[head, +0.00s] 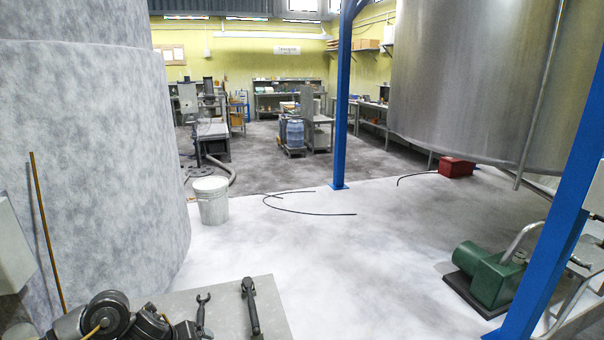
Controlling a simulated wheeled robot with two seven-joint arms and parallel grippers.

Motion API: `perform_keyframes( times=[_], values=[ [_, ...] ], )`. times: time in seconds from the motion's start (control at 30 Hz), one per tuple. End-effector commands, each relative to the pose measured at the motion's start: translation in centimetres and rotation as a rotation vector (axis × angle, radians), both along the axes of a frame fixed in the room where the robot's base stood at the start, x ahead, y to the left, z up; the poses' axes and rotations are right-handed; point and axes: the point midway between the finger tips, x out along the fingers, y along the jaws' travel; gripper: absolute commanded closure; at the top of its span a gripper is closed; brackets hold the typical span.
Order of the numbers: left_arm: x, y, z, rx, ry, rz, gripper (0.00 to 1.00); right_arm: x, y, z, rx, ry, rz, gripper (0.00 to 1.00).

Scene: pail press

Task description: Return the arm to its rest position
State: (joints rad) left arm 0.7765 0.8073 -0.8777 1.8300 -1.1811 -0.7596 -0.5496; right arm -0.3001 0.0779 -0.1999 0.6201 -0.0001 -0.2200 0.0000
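Neither of my grippers shows in the head view, and I cannot make out either arm. A white pail (212,203) stands upright on the pale floor left of centre, beside a large mottled grey cylinder (100,130). No press can be made out.
A grey bench top (223,293) at the bottom left bears a wrench (202,314), a dark tool (250,306) and dark machinery (103,315). A green pump (490,275) stands at right by a blue post (545,270). A steel tank (470,80) fills the upper right. The middle floor is mostly clear.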

Motion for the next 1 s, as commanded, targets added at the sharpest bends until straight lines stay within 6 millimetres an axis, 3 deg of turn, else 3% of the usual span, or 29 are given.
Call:
perform_keyframes(
  times=[0.03, 0.1, 0.2, 0.3, 0.4, 0.6, 1.0],
  values=[
    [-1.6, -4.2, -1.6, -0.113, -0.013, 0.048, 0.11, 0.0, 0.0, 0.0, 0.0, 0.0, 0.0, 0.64],
    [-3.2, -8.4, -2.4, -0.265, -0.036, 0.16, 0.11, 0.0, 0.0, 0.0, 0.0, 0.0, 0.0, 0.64],
    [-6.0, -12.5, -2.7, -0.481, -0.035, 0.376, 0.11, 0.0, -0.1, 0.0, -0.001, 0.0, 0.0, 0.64],
    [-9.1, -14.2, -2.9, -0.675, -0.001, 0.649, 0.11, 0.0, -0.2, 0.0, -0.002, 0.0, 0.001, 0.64],
    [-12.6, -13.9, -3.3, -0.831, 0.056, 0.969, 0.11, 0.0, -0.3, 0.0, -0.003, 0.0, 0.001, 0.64],
    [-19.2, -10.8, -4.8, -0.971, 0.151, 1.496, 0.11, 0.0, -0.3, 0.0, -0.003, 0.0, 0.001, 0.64],
    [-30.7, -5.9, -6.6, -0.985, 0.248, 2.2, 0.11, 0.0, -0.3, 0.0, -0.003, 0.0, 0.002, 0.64]
  ],
)
